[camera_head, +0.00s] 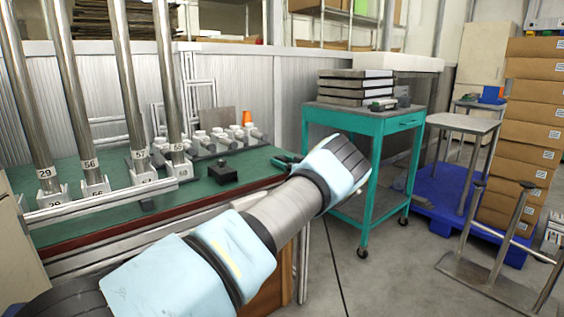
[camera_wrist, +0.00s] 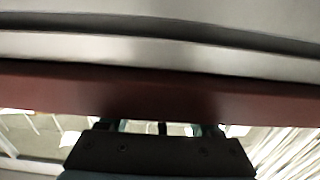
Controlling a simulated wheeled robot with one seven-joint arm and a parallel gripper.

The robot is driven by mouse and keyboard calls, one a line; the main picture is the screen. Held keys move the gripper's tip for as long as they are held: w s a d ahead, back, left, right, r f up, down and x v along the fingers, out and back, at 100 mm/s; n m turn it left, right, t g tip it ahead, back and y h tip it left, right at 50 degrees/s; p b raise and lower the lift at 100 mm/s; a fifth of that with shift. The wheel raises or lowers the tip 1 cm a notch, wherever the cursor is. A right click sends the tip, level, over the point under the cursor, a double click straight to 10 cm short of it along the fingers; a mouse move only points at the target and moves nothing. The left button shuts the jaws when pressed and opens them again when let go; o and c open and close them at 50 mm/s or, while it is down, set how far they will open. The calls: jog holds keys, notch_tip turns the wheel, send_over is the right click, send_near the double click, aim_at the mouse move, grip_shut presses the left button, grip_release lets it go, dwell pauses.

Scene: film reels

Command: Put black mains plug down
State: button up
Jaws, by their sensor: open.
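I cannot make out a mains plug for certain in either view. A black block with a small knob (camera_head: 222,172) sits on the green bench top (camera_head: 110,215), left of my arm. My gripper shows in the wrist view (camera_wrist: 162,127) as a dark body with two short fingers set apart. It is open, and I see nothing between the fingers. The bench's dark red edge (camera_wrist: 160,93) crosses that view just beyond the fingers. In the head view my forearm and wrist reach over the bench's right end and hide part of it.
Several numbered metal tubes (camera_head: 121,80) stand at the bench's left. Grey and white fittings (camera_head: 225,138) and an orange cone (camera_head: 247,117) are at its back. A teal trolley (camera_head: 385,126) carries stacked grey cases (camera_head: 355,88). A thin black line (camera_head: 335,265) runs down the floor area.

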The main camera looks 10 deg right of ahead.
jog(key=v, duration=1.2)
jog(key=shift+s+d, duration=0.1)
jog(key=shift+d, duration=0.05)
